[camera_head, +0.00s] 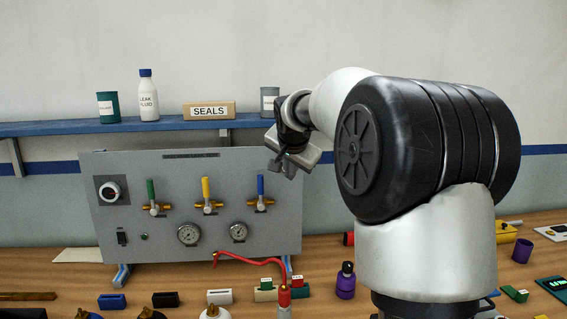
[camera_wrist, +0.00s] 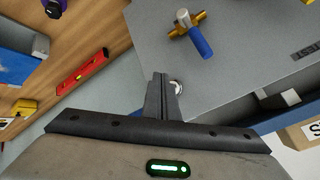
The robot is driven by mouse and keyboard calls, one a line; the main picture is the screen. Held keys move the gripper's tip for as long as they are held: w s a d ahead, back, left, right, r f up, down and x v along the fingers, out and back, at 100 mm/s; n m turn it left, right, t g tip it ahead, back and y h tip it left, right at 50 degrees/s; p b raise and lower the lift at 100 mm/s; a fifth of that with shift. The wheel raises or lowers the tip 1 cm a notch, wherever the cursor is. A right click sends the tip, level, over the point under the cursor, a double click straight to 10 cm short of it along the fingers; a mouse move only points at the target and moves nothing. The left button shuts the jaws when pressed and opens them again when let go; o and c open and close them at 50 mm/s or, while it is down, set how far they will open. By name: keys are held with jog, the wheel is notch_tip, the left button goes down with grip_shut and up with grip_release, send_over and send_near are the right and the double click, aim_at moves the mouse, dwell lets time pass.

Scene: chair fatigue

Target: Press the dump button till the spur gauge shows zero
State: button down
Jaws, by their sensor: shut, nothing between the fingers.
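The grey panel (camera_head: 200,165) stands upright on the bench and carries green, yellow and blue valve levers. Two round gauges (camera_head: 189,234) (camera_head: 238,231) sit below the levers; their readings and labels are too small to make out. My gripper (camera_head: 283,166) is in front of the panel's upper right part. In the wrist view my gripper (camera_wrist: 161,77) is shut and empty. A small round pale fitting (camera_wrist: 176,87), possibly the dump button, shows right beside the fingertips, partly hidden by them. I cannot tell whether they touch. The blue lever (camera_wrist: 200,42) is beyond it.
A blue shelf (camera_head: 60,128) above the panel holds a leak fluid bottle (camera_head: 148,95), a seals box (camera_head: 209,110) and cans. A purple bottle (camera_head: 345,281) and several small blocks stand on the bench.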

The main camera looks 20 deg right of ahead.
jog(key=shift+w+d, duration=0.15)
jog(key=shift+w, duration=0.7)
jog(key=shift+p, duration=0.35)
dwell(1.1)
jog(key=shift+w, duration=0.4)
jog(key=shift+w+d+p, duration=0.15)
jog(key=shift+w+p, duration=0.2)
dwell(0.5)
jog(key=shift+s, duration=0.1)
jog(key=shift+s+b, duration=0.6)
jog(key=shift+s, duration=0.05)
